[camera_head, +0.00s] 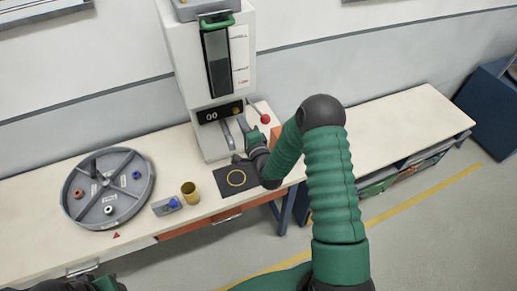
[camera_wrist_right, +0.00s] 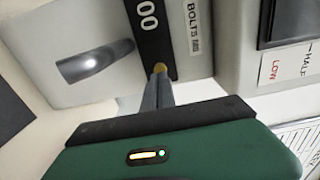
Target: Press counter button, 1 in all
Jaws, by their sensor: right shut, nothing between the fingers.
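The counter (camera_head: 211,116) is a black panel on the front of a tall white machine (camera_head: 178,62), and its display reads 00. A small yellow button (camera_head: 236,110) sits at the panel's right end. My right gripper (camera_head: 242,122) is shut and empty, just in front of the panel. In the right wrist view, my shut fingertips (camera_wrist_right: 160,78) overlap the lower edge of the yellow button (camera_wrist_right: 159,67); whether they touch it I cannot tell. The display (camera_wrist_right: 147,16) also shows 00 there. Part of my left gripper (camera_head: 85,285) shows at the bottom left edge, its fingers unclear.
A metal spout (camera_wrist_right: 85,65) sticks out beside the panel. A red-knobbed lever (camera_head: 265,118) is right of my right gripper. A grey round divided tray (camera_head: 108,160), a brass cup (camera_head: 190,192) and a black mat (camera_head: 222,178) with a yellow ring are on the bench.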

